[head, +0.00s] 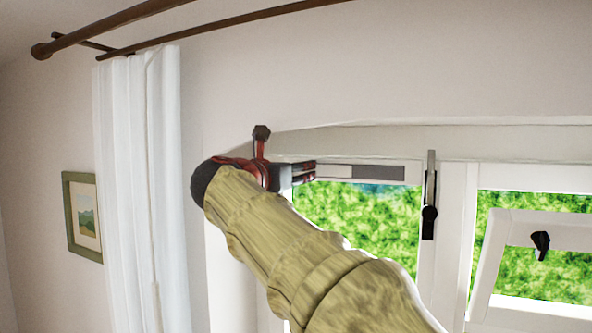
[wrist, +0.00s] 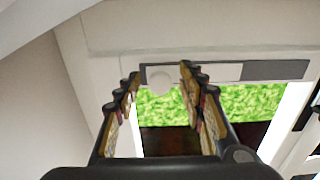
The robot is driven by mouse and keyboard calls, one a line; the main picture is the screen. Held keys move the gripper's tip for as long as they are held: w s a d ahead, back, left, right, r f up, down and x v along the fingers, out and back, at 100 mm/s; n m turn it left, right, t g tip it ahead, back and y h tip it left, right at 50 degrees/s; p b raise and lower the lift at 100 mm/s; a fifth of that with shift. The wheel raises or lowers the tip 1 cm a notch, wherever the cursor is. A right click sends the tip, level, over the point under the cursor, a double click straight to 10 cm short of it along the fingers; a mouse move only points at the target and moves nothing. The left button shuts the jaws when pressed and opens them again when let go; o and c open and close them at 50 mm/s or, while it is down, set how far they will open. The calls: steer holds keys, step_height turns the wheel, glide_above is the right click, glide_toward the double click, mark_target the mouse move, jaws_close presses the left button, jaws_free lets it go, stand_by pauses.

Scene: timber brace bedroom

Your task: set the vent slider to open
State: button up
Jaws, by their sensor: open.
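The vent strip (head: 378,172) runs along the top of the window frame, with a light section and a grey section to its right. In the wrist view the strip (wrist: 275,70) shows a grey right end, a pale middle and a darker patch at the left. A pale round knob (wrist: 160,81) sits at the strip's left part, between my fingertips in that view. My gripper (head: 304,172) is at the strip's left end in the head view. Its fingers (wrist: 160,74) are apart, one on each side of the knob; I cannot tell whether they touch it. The fingers hide the strip's left end in the head view.
A dark window handle (head: 429,205) is right of the strip. A tilted-in window sash (head: 500,245) with a dark knob stands further right. A white curtain (head: 140,190) hangs at left from brown rods (head: 210,27), beside a framed picture (head: 84,215).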

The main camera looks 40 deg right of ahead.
steer(key=shift+c, duration=0.4)
jaws_close()
stand_by(0.4)
